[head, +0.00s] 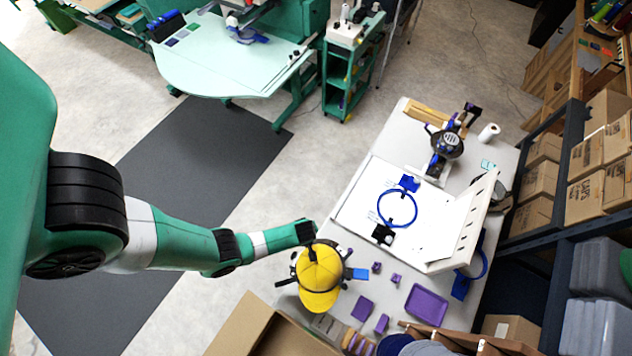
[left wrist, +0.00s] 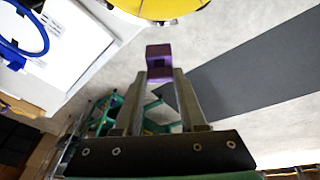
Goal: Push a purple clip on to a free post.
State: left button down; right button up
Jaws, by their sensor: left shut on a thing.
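My left gripper (head: 308,231) is beside the yellow cap in the head view. In the left wrist view the left gripper (left wrist: 161,78) is shut on a purple clip (left wrist: 158,58) at its fingertips, held above the floor in that picture. Other small purple pieces lie loose on the table, such as one piece (head: 377,267), a second piece (head: 396,278) and a third piece (head: 382,323). A flat purple square (head: 362,308) lies near them. I cannot make out a free post clearly. My right gripper is not in view.
A yellow cap (head: 319,278) sits at the table's near left edge. A purple tray (head: 427,304) is to its right. A blue hoop (head: 397,207) lies on a white board. An open cardboard box (head: 246,322) is at the bottom. Shelves with boxes (head: 534,181) stand at right.

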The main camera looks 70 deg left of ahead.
pick_arm(q)
jog(key=shift+s+d+r, duration=0.45)
jog(key=shift+s+r, duration=0.1)
jog(key=shift+r, duration=0.25)
jog(key=shift+w+d+p, duration=0.1)
jog(key=shift+p, duration=0.2)
jog(key=f+b, duration=0.5)
jog(key=w+d+f+b, duration=0.1)
jog(key=f+b, duration=0.1)
jog(key=b, duration=0.1)
jog(key=shift+f, duration=0.4)
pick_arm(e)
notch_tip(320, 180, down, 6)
pick_arm(q)
jog(key=shift+f, duration=0.1)
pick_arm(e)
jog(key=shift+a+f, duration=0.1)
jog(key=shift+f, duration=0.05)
pick_arm(q)
jog(key=shift+f+b, duration=0.4)
jog(key=shift+b, duration=0.05)
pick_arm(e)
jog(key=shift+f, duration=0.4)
pick_arm(q)
jog(key=shift+c, duration=2)
grip_release()
